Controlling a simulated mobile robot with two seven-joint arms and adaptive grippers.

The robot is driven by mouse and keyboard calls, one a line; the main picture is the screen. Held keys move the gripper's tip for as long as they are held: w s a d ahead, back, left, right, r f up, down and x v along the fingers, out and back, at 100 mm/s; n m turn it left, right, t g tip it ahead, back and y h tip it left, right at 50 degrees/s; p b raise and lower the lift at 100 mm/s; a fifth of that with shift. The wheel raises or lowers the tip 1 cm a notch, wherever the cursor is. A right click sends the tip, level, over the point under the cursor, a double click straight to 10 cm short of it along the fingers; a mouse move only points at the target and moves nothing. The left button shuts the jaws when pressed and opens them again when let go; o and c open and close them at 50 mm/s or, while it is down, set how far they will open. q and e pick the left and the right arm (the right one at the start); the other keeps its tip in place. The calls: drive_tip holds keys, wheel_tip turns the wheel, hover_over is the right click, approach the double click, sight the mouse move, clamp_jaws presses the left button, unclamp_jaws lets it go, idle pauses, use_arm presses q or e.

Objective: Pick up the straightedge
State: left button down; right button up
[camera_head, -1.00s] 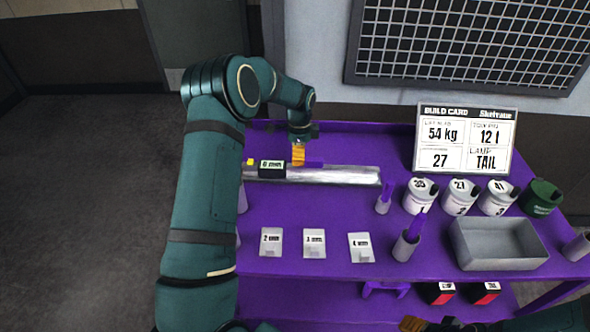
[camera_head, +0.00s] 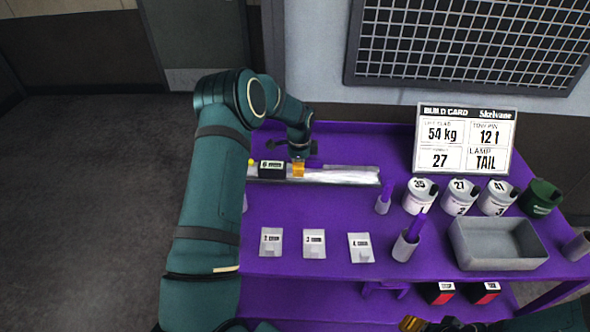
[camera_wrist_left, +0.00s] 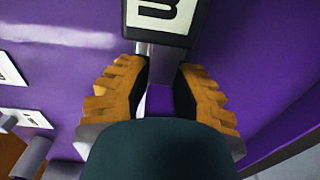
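The straightedge (camera_head: 345,175) is a long grey metal bar lying along the back of the purple table. A black block with a white label (camera_head: 271,169) stands at its left part. My left gripper (camera_head: 298,174) points down at the bar just right of the block. In the left wrist view its two yellow fingers (camera_wrist_left: 160,85) are apart, with a grey strip of the bar (camera_wrist_left: 152,72) and a purple piece between them. Whether they touch anything is unclear. Part of my right gripper (camera_head: 412,323) shows at the bottom edge, its fingertips unclear.
Three small labelled cards (camera_head: 314,243) lie at the front. Grey holders (camera_head: 405,246) with purple rods, white numbered canisters (camera_head: 421,196), a green canister (camera_head: 541,197) and a grey tray (camera_head: 497,262) stand to the right. A build card (camera_head: 464,140) stands behind. The table's middle is clear.

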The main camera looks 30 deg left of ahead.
use_arm(q)
drive_tip(key=shift+r, duration=0.15)
wheel_tip(320, 180, up, 10)
drive_tip(key=shift+f, duration=0.1)
idle(0.6)
